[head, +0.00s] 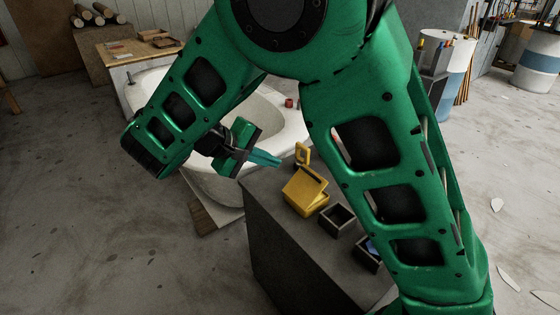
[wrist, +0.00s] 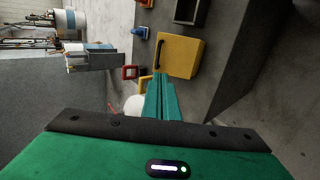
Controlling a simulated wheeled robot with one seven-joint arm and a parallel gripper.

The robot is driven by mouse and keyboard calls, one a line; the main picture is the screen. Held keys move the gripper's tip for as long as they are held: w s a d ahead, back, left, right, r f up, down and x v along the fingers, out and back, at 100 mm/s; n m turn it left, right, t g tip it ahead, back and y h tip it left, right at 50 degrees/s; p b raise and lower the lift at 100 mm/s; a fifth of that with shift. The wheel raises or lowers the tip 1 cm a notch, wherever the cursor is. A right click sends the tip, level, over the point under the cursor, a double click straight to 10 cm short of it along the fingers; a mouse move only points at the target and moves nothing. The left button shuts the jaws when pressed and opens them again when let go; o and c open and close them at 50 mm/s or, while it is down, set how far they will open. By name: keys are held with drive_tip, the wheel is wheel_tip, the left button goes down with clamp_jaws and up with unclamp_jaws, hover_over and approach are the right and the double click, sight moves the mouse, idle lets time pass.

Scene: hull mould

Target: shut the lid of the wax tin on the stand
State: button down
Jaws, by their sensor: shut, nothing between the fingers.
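The yellow wax tin (head: 305,198) sits on the dark grey stand (head: 275,238), near its far end. Its lid looks raised at a slant, with a dark bar along its upper part; how far open it is I cannot tell exactly. In the wrist view the yellow tin (wrist: 182,55) shows just beyond my fingertips. My gripper (head: 278,161) is shut and empty, its teal fingers pointing right, to the left of the tin and apart from it in the head view. The shut fingers also show in the wrist view (wrist: 160,82). A yellow ring-like piece (head: 302,154) shows just behind the tin.
A dark open box (head: 338,219) stands beside the tin; another holding something blue (head: 371,248) is partly hidden by my arm. A white tub-like hull mould (head: 215,180) lies behind the stand. A wooden table (head: 125,52) and a drum (head: 540,62) are farther back.

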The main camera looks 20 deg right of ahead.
sight(307, 172)
drive_tip(key=x, duration=1.3)
drive_tip(key=shift+d+r, duration=0.1)
drive_tip(key=shift+d, duration=0.25)
